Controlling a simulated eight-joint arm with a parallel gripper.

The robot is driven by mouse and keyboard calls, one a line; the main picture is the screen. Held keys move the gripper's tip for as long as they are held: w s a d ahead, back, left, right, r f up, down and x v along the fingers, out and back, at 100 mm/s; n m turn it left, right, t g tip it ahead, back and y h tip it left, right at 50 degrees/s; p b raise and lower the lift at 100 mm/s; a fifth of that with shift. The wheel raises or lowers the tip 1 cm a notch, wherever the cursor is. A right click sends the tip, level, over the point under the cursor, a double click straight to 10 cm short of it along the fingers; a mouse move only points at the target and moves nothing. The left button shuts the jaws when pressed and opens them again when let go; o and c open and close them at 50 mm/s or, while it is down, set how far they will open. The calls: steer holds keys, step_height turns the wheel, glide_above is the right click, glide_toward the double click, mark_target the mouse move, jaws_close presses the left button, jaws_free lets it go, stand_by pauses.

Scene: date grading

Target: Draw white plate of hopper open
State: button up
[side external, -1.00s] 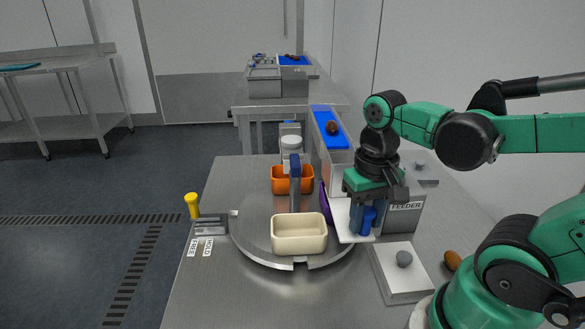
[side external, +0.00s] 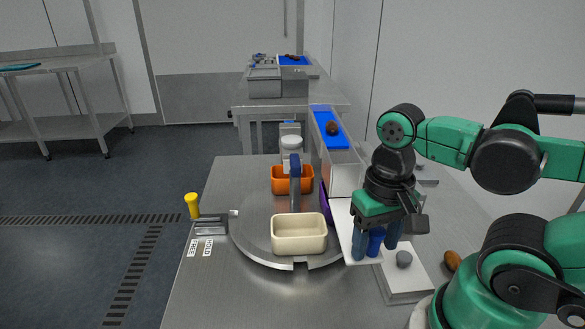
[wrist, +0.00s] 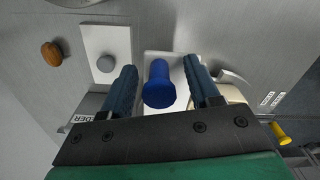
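The hopper (side external: 340,181) is a tall pale box with a blue top, standing beside the turntable. Its white plate (side external: 346,243) sticks out below it toward the camera and carries an upright blue knob (side external: 376,243). My gripper (side external: 378,249) is low over the plate with its fingers on either side of the knob. In the wrist view the blue knob (wrist: 158,85) stands between the two spread fingers (wrist: 160,88), with a gap on each side, over the white plate (wrist: 181,92). The gripper is open and holds nothing. My gripper hides part of the plate.
A cream bin (side external: 299,236) and an orange bin (side external: 280,186) sit on the round turntable (side external: 254,238). A grey-knobbed pad (side external: 415,281) and a brown date (side external: 452,260) lie right of the plate. A yellow-handled lever (side external: 193,206) stands at the left table edge.

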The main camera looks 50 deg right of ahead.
steer(key=shift+r, duration=2.85)
steer(key=shift+w, duration=0.1)
steer(key=w+f+n+t, duration=0.2)
steer(key=w+n+t, duration=0.4)
steer(key=w, duration=0.4)
steer(key=shift+w+f+t, duration=0.25)
steer(key=shift+w+t, duration=0.1)
steer(key=shift+t, duration=0.25)
steer(key=shift+a, duration=0.1)
